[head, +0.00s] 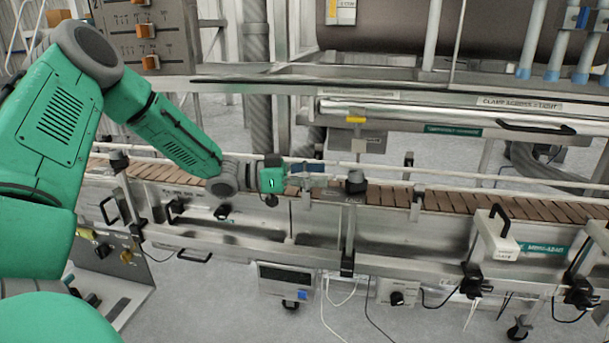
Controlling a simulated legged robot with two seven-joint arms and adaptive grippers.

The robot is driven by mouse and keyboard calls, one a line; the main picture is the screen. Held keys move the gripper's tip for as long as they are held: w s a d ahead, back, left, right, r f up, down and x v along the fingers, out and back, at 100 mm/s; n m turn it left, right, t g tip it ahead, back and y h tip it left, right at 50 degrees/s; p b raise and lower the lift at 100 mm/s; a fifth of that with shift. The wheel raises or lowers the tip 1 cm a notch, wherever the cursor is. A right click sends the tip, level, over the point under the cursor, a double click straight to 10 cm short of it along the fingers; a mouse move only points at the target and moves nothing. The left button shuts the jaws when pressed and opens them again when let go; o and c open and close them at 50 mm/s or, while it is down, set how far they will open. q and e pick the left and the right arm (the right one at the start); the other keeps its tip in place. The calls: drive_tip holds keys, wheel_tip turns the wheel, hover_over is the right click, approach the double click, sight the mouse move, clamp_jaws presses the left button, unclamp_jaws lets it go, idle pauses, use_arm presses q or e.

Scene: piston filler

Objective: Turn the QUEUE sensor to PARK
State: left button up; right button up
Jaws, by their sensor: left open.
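My left arm comes in from the left, and its gripper (312,179) is over the near side rail of the conveyor, pointing right. It is open, and I see nothing held between its fingers. Just right of its fingertips, a dark clamp-like block (356,182) stands on the near rail, with a small gap between them. I cannot read a QUEUE or PARK mark, so I cannot tell whether this block is the QUEUE sensor or how it is turned. A similar dark block (118,161) sits on the rail further left. My right gripper is not in view.
The conveyor (455,202) with brown slats runs across the picture between side rails. A white handled unit (495,236) is at the right. A grey control box (285,284) and a small knob box (398,292) hang below. Machine framework (400,112) rises behind.

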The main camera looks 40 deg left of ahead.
use_arm(q)
drive_tip(key=v, duration=0.3)
drive_tip(key=shift+s+a+f, duration=0.1)
drive_tip(key=shift+s+a, duration=0.1)
drive_tip(key=shift+a, duration=0.1)
idle(0.3)
